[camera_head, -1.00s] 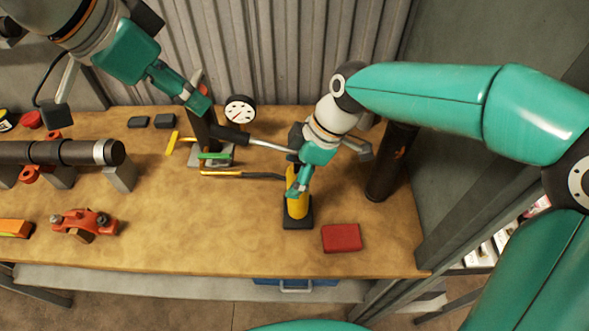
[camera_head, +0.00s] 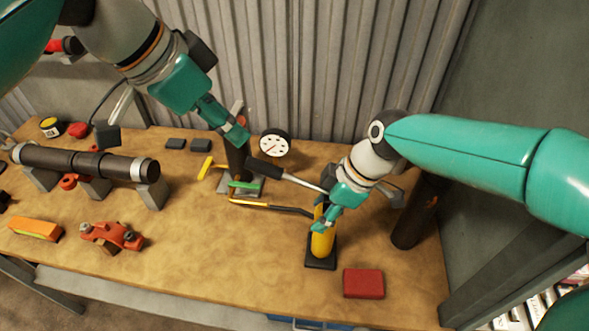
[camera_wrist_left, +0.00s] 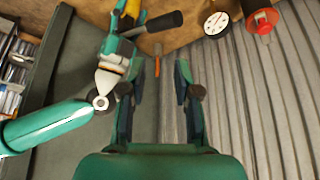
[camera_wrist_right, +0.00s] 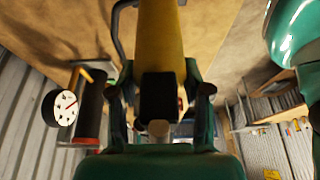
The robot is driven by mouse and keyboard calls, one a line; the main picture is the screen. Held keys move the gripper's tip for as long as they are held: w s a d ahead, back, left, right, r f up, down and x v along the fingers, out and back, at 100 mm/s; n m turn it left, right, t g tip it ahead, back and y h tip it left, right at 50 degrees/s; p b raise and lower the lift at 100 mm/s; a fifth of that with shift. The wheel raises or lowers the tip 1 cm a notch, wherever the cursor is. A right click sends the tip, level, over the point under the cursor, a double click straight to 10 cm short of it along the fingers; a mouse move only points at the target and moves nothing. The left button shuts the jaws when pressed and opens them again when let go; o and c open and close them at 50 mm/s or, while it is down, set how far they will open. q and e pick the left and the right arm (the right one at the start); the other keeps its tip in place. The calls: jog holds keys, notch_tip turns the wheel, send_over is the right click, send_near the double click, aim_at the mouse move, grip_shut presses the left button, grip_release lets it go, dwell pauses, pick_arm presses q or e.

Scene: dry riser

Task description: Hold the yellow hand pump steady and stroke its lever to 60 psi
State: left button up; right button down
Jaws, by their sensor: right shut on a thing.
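The yellow hand pump (camera_head: 322,240) stands upright on its black base on the bench. My right gripper (camera_head: 328,208) is shut around its upper body; the yellow barrel (camera_wrist_right: 160,35) also fills the space between the fingers in the right wrist view. The lever, a silver rod with a black grip (camera_head: 264,169), sticks out from the pump to the left. My left gripper (camera_head: 238,134) is open and empty, above and left of the grip, not touching it. The left wrist view shows the grip (camera_wrist_left: 160,22) beyond the fingers. The white dial gauge (camera_head: 274,144) is behind; its reading is too small to tell.
A dark upright cylinder (camera_head: 237,160) stands just under my left gripper. A black hose with a yellow part (camera_head: 265,205) lies left of the pump. A red block (camera_head: 363,283) lies at front right, a dark post (camera_head: 412,220) behind right. A dark pipe (camera_head: 90,163) rests at left.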

pick_arm(q)
jog(key=shift+s, duration=0.1)
jog(key=shift+c, duration=1.2)
jog(key=shift+s+a+f+m+g, duration=0.2)
jog(key=shift+s+m+g, duration=0.1)
jog(key=shift+m, duration=0.3)
grip_shut()
jog(key=w+d+m+g+y, duration=0.1)
jog(key=m, duration=0.1)
jog(key=w+d+m+g+y, duration=0.1)
jog(key=w+m, duration=0.1)
jog(key=m, duration=0.1)
jog(key=w+m+g+y, duration=0.1)
jog(key=m, duration=0.1)
jog(key=shift+w+d+f+m+y, duration=0.15)
jog(key=shift+d+f+m+y, duration=0.15)
jog(key=shift+d+f, duration=0.1)
jog(key=shift+d, duration=0.1)
jog(key=shift+f, duration=0.1)
